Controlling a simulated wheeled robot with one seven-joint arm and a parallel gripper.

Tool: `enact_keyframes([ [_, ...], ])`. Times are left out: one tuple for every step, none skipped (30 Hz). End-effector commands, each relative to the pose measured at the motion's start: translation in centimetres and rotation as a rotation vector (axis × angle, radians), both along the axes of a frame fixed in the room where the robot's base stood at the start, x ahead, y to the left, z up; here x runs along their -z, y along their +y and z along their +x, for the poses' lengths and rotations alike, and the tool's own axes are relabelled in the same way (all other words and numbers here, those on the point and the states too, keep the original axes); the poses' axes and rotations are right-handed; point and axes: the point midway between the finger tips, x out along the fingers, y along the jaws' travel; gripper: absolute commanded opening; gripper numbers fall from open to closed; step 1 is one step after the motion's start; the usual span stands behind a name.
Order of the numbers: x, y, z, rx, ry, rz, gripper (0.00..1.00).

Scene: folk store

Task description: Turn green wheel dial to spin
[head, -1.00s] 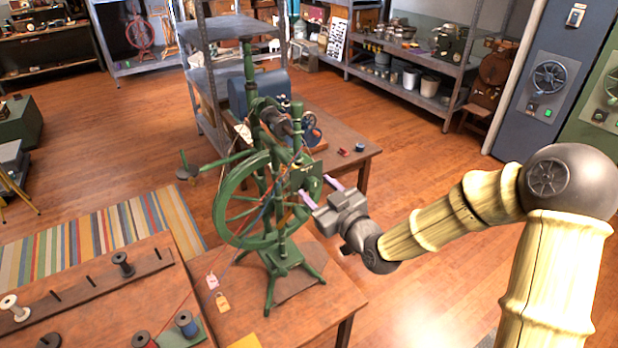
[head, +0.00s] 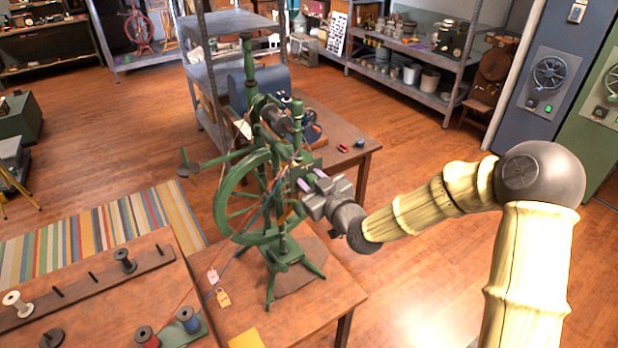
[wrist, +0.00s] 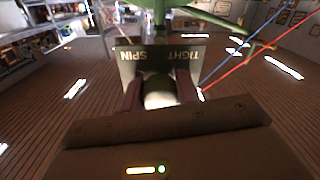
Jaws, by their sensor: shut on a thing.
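A green spinning wheel (head: 220,205) stands upright on a wooden table in the head view. In the wrist view a dark plate (wrist: 190,56) on it carries the words TIGHT and SPIN. A pale round dial knob (wrist: 158,92) sticks out below the plate, between my two fingers. My gripper (wrist: 160,93) is shut on this knob, one finger at each side. In the head view my gripper (head: 308,182) is against the right side of the spinning wheel, and its body hides the knob. No pointer mark on the dial can be made out.
Red and blue threads (wrist: 235,68) run close to the right of the plate. Spools (head: 188,320) stand on a board (head: 100,290) at the lower left. Another table (head: 350,160) is behind the wheel. The floor at the right is clear.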

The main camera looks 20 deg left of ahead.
Motion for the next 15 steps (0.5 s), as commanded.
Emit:
enact_keyframes([
  [0.02,-0.01,-0.02,0.000,0.002,0.002,0.08],
  [0.03,-0.01,-0.02,0.000,0.004,0.003,0.08],
  [0.04,-0.01,-0.02,0.000,0.008,0.006,0.08],
  [0.05,-0.02,-0.01,0.000,0.011,0.009,0.08],
  [0.06,-0.02,-0.01,0.000,0.014,0.012,0.08],
  [0.08,-0.03,-0.01,0.000,0.021,0.018,0.08],
  [0.10,-0.04,0.00,0.000,0.027,0.023,0.08],
  [0.11,-0.04,0.00,0.000,0.034,0.029,0.08],
  [0.12,-0.05,0.01,0.001,0.045,0.038,0.08],
  [0.14,-0.06,0.01,0.001,0.055,0.047,0.08],
  [0.15,-0.06,0.01,0.001,0.065,0.056,0.08],
  [0.16,-0.06,0.01,0.001,0.080,0.070,0.08],
  [0.18,-0.06,0.00,0.001,0.093,0.081,0.08],
  [0.19,-0.05,0.00,0.001,0.106,0.092,0.08],
  [0.20,-0.05,-0.01,0.000,0.126,0.109,0.08],
])
